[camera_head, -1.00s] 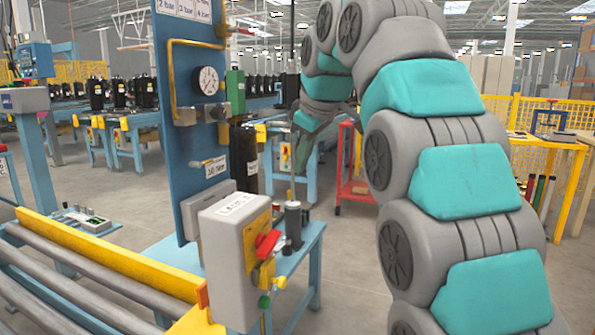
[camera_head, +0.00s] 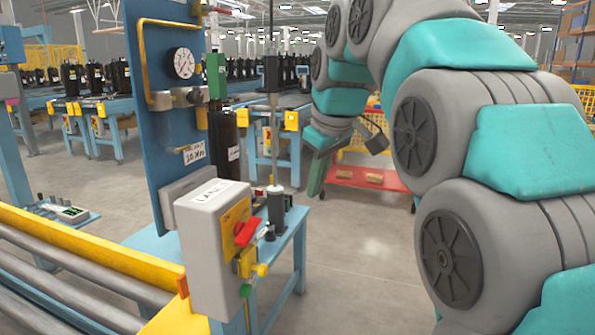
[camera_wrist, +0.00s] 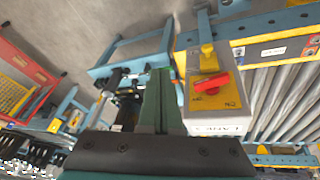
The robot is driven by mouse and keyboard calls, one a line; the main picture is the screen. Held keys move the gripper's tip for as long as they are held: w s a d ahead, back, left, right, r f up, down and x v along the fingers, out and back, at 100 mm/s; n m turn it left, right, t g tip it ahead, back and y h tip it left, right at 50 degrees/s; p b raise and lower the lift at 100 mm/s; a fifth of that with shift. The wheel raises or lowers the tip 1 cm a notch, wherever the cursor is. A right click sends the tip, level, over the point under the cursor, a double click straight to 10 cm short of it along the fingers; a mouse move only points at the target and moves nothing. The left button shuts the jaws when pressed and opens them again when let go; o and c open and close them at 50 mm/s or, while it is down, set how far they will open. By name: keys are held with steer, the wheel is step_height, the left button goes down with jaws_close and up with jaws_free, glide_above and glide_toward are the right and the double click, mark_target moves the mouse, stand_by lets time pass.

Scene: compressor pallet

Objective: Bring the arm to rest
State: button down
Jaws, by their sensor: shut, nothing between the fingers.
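My arm, grey with teal covers, arches down from the upper right in the head view. My gripper (camera_head: 317,178) hangs at its end, right of the blue stand, with green fingers pointing down, clear of everything. In the wrist view the green fingers (camera_wrist: 158,100) lie together with nothing held. The grey switch box (camera_head: 215,245) with a red handle (camera_head: 247,233) stands in front of the blue panel (camera_head: 165,110); it also shows in the wrist view, right of the fingers.
A pressure gauge (camera_head: 182,62) and a black cylinder (camera_head: 224,142) are on the panel. A conveyor with a yellow rail (camera_head: 80,248) runs at the lower left. A red cart (camera_head: 365,178) stands behind my gripper. The floor at centre right is free.

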steer(key=s+d+f+m+g+h, duration=0.1)
steer(key=s+d+f+m+g, duration=0.2)
steer(key=s+f, duration=1.1)
steer(key=s+d+f+m+g, duration=0.2)
steer(key=s+d+f+m, duration=0.3)
steer(key=s+f, duration=1)
steer(key=s+d, duration=0.3)
steer(key=s, duration=0.1)
steer(key=shift+s+d+f+m+g+h, duration=0.25)
steer(key=shift+d+f+m+g+h, duration=0.05)
steer(key=shift+d+m+g+h, duration=0.1)
steer(key=shift+a, duration=0.1)
